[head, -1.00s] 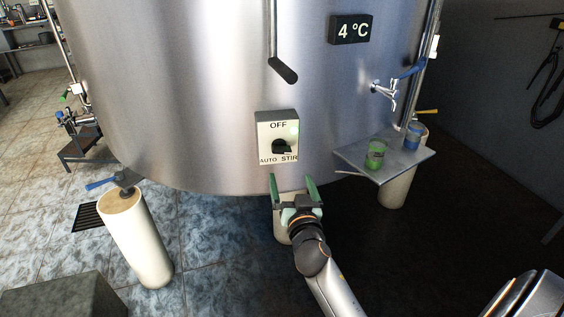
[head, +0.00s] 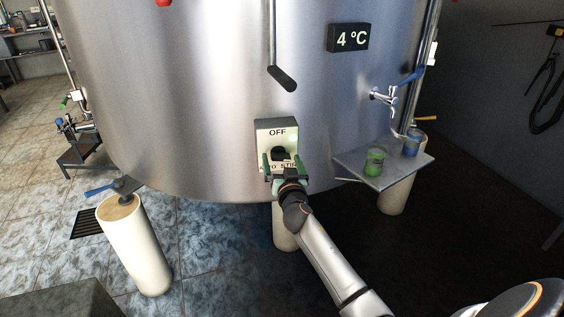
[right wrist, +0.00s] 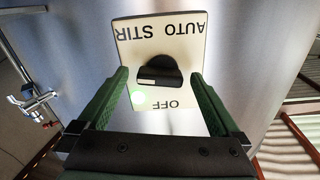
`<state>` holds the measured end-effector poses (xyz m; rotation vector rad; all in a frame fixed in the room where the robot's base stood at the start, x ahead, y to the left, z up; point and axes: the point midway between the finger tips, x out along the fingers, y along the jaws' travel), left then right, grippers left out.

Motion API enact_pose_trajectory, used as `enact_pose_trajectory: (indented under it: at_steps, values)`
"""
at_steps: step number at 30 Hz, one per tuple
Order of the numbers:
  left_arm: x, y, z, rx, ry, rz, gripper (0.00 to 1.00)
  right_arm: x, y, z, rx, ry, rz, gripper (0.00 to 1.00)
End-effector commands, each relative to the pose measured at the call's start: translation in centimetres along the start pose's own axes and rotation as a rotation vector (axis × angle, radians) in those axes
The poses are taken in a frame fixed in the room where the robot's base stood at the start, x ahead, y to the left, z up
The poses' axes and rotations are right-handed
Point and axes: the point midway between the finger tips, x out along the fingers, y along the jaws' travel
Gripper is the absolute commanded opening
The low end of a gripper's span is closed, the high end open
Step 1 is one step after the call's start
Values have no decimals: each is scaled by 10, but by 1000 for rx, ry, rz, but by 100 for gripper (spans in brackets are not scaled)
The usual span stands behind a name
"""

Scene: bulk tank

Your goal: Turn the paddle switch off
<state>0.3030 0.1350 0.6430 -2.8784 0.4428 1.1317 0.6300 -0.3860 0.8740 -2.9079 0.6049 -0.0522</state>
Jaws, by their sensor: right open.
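The switch box (head: 276,126) is a pale plate on the front of the steel tank, marked OFF at the top and AUTO and STIR at the bottom. Its black paddle knob (head: 282,153) sits in the middle; it also shows in the right wrist view (right wrist: 158,71), where the box face (right wrist: 190,40) appears upside down with a green light near OFF. My right gripper (head: 282,163) is open in front of the lower part of the box. In the right wrist view its green fingers (right wrist: 158,82) lie either side of the knob, apart from it. My left gripper is not in view.
The tank (head: 200,90) fills the background, with a black-ended lever (head: 282,78) above the box. A temperature display (head: 348,37) and a tap (head: 384,95) are to the right. A shelf (head: 400,172) holds a green cup (head: 374,161) and a blue cup (head: 412,142).

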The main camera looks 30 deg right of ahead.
Motion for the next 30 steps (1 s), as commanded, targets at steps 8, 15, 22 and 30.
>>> enact_pose_trajectory:
  at_steps: [8, 15, 22, 30]
  values:
    - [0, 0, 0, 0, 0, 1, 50, 0, 0, 0, 0, 0, 0, 88]
    - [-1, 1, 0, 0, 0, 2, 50, 0, 0, 0, 0, 0, 0, 61]
    - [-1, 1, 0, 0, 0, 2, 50, 0, 0, 0, 0, 0, 0, 35]
    - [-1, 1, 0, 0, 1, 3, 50, 0, 0, 0, -2, 0, 0, 14]
